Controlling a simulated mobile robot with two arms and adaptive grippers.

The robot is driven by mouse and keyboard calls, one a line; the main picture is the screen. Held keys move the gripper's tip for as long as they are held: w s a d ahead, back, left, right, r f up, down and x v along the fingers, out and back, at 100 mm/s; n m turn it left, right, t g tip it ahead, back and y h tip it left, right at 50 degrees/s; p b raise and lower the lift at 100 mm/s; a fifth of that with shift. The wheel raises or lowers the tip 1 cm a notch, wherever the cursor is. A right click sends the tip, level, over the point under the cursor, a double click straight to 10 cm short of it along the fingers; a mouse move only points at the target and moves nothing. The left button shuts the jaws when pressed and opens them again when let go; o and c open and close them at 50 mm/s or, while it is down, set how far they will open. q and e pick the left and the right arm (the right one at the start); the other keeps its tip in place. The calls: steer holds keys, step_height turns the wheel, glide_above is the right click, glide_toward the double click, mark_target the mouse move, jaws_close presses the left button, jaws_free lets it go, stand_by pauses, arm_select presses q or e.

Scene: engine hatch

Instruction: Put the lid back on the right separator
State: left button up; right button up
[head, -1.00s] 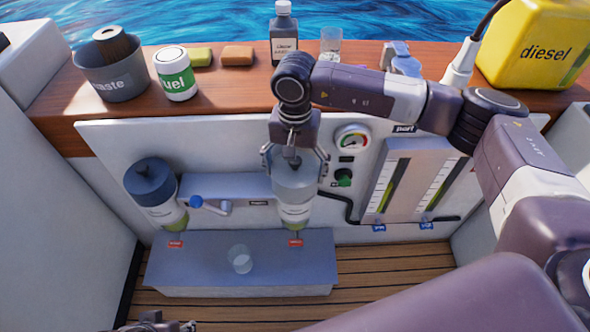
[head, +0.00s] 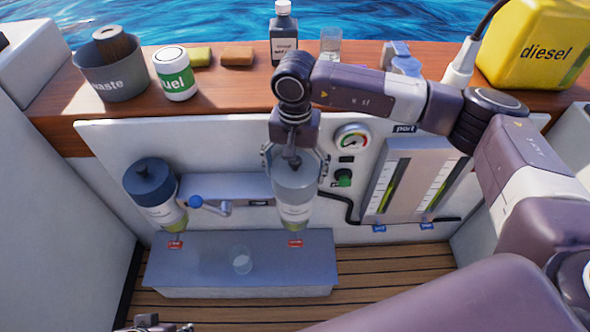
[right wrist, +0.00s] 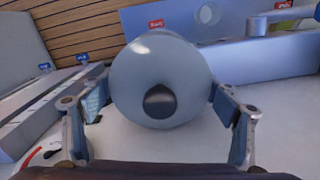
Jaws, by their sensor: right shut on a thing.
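The right separator (head: 295,213) is a pale bowl on the white panel, with a red tag below it. My right gripper (head: 294,172) points down over its top. In the right wrist view, its two blue-padded fingers (right wrist: 160,105) flank a round grey-blue lid (right wrist: 150,65) with a dark knob, shut on it. The lid is at the separator's top; I cannot tell whether it is fully seated. The left separator (head: 165,212) wears a dark blue lid (head: 150,182). Part of my left gripper (head: 155,325) shows at the bottom edge; its fingers are not clear.
A blue-handled valve lever (head: 212,204) lies between the separators. A clear cup (head: 241,260) stands on the grey step (head: 190,270) below. Gauge (head: 352,137) and sight tubes (head: 410,182) are to the right. A waste bin (head: 112,80), bottles and diesel can (head: 535,45) line the shelf.

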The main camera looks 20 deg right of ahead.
arm_select(q)
steer(key=shift+a, duration=0.1)
steer(key=shift+w+r, duration=0.1)
steer(key=shift+r, duration=0.55)
steer(key=shift+s+r, duration=0.15)
steer(key=shift+s, duration=0.1)
steer(key=shift+s+f+b, duration=0.1)
steer(key=shift+f+b, duration=0.15)
steer(key=shift+b, duration=0.3)
arm_select(e)
steer(key=shift+f, duration=0.25)
arm_select(q)
steer(key=shift+r, duration=0.5)
steer(key=shift+f+b, duration=0.4)
steer(key=shift+f, duration=0.1)
arm_select(e)
steer(key=shift+f, duration=0.2)
